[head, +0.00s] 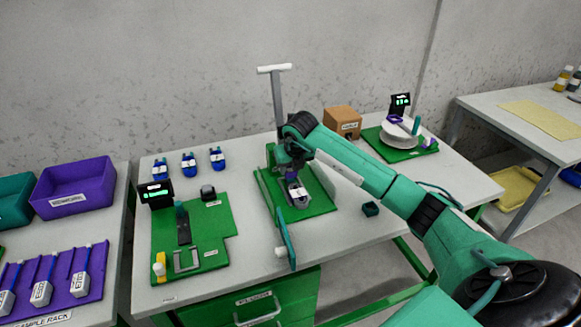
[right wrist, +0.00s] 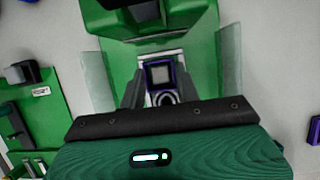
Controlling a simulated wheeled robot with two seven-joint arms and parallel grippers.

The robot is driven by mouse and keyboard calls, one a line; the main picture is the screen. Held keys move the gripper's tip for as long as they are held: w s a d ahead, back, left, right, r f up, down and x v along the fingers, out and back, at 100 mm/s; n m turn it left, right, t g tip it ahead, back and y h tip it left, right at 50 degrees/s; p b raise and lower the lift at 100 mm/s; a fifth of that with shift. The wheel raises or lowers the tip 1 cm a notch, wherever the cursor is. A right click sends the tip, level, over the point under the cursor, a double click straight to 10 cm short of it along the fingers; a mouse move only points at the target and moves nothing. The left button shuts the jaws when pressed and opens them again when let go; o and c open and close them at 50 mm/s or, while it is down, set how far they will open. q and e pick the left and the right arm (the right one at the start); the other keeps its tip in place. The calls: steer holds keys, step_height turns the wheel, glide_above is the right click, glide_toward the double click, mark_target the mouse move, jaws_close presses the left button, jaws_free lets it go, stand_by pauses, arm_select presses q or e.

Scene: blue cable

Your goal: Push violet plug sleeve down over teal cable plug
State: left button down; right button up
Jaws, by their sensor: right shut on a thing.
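My right gripper (head: 294,186) reaches down over the green press board (head: 319,203) in the middle of the table. It is shut on a small violet-edged piece, which looks like the violet plug sleeve (head: 298,192). In the right wrist view the violet rim of this sleeve (right wrist: 146,75) surrounds a grey square face, between the two dark fingers (right wrist: 160,92). I cannot make out the teal cable plug; the gripper and sleeve may hide it. Whether the sleeve touches anything below is unclear. My left gripper is not in view.
A tall grey T-handle (head: 277,100) rises behind the gripper.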

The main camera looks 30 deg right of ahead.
steer(key=shift+f+b, duration=0.65)
steer(key=shift+f, duration=0.35)
stand_by(0.5)
steer(key=o, duration=1)
steer(key=shift+o, duration=0.2)
steer(key=shift+r, duration=0.15)
steer(key=shift+r+p, duration=2.35)
steer(key=shift+r, duration=1.55)
